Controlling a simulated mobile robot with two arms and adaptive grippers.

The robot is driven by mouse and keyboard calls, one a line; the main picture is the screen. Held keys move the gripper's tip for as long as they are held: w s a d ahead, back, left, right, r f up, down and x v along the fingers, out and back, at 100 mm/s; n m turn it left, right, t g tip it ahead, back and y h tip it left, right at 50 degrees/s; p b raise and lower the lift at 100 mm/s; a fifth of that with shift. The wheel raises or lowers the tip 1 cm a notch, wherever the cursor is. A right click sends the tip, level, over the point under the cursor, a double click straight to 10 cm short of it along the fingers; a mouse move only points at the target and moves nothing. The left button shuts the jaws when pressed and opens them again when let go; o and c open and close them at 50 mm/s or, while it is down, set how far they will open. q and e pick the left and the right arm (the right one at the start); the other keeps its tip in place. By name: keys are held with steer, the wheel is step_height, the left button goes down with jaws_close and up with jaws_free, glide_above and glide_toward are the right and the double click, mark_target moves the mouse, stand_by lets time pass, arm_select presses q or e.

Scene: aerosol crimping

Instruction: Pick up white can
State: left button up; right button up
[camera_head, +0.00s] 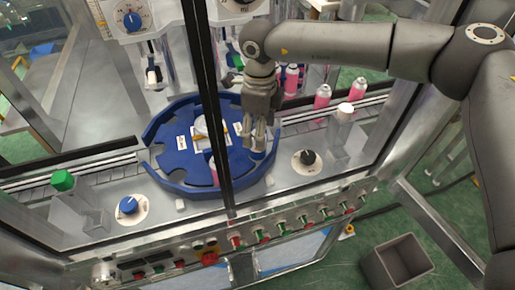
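My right gripper (255,140) reaches down from the arm at the upper right, over the right side of the blue rotary plate (165,178). Its fingers point down. They are small and partly overlap what lies beneath, so I cannot tell whether they hold anything. I cannot clearly make out a white can; one could be hidden at the fingers. Several pink cans with pale tops are in view, such as one on the conveyor (322,97) and another behind it (358,87). A further pink can (214,175) is in the plate, partly behind a dark frame post. My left gripper is not in view.
A dark vertical frame post (205,70) stands just left of my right gripper. A green-topped post (63,181) is at left. A grey bin (398,262) stands on the floor.

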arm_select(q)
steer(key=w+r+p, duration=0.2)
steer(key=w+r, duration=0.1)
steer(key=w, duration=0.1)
arm_select(e)
steer(key=f, duration=0.3)
steer(key=shift+s+a, duration=0.1)
steer(key=shift+a, duration=0.1)
steer(key=shift+f, duration=0.45)
steer(key=shift+c, duration=1.2)
steer(key=c, duration=0.9)
steer(key=shift+o, duration=0.2)
steer(key=shift+r+b, duration=0.4)
steer(key=shift+r, duration=0.15)
arm_select(q)
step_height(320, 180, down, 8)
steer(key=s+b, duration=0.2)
steer(key=b, duration=0.5)
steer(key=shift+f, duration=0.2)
arm_select(e)
steer(key=s+a+r, duration=0.2)
steer(key=s+r, duration=0.4)
steer(key=s+a+r, duration=0.2)
steer(key=s+r, duration=0.4)
steer(key=s, duration=0.1)
steer(key=shift+s+a, duration=0.15)
steer(key=shift+a, duration=0.1)
